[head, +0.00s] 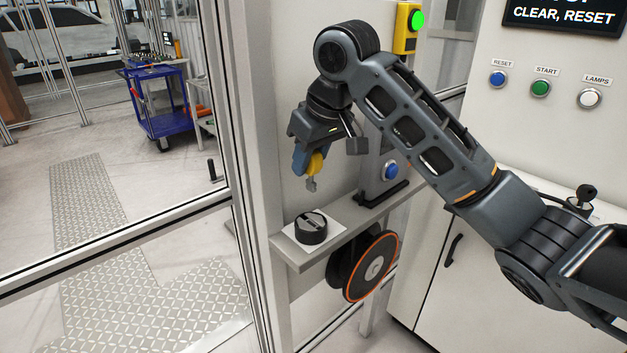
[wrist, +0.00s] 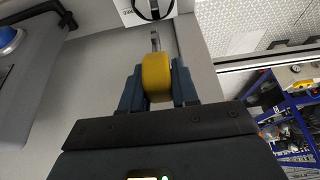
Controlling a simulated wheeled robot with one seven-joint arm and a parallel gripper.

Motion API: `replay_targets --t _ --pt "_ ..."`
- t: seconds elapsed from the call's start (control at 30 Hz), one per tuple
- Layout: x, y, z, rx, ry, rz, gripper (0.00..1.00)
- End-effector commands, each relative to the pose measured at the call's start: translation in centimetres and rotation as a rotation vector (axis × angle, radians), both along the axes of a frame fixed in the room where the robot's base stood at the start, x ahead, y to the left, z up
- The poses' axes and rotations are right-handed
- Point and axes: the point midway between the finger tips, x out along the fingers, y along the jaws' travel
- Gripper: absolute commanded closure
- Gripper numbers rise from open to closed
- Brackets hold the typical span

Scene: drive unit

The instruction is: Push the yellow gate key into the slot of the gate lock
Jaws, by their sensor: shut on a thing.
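The yellow gate key (head: 315,163) is held in my gripper (head: 308,166), its grey bit pointing down. In the wrist view the key's yellow head (wrist: 156,77) sits between the two blue fingers of my gripper (wrist: 157,88), with the metal bit beyond it. The gate lock (head: 311,228) is a round black body with a slot on top, on a white plate on the shelf. The key hangs above the lock, clearly apart from it. In the wrist view only part of the lock (wrist: 152,10) shows at the top edge.
The grey shelf (head: 345,222) carries the lock and a post with a blue button (head: 391,171). An orange-rimmed black disc (head: 370,267) is below the shelf. The fence frame (head: 225,130) stands left. A control panel (head: 545,110) stands right. The air between key and lock is clear.

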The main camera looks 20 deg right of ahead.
Motion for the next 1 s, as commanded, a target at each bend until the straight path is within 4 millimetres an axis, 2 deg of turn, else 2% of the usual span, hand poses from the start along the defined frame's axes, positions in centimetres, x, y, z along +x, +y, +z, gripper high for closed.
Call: replay_targets --t 0.17,0.7,1.0 --pt "0.0 0.0 -0.2 0.0 0.002 0.006 1.0" --pt "0.0 0.0 -5.2 -0.001 0.0 0.005 1.0" --pt "0.0 0.1 -6.4 -0.002 0.001 0.006 1.0"
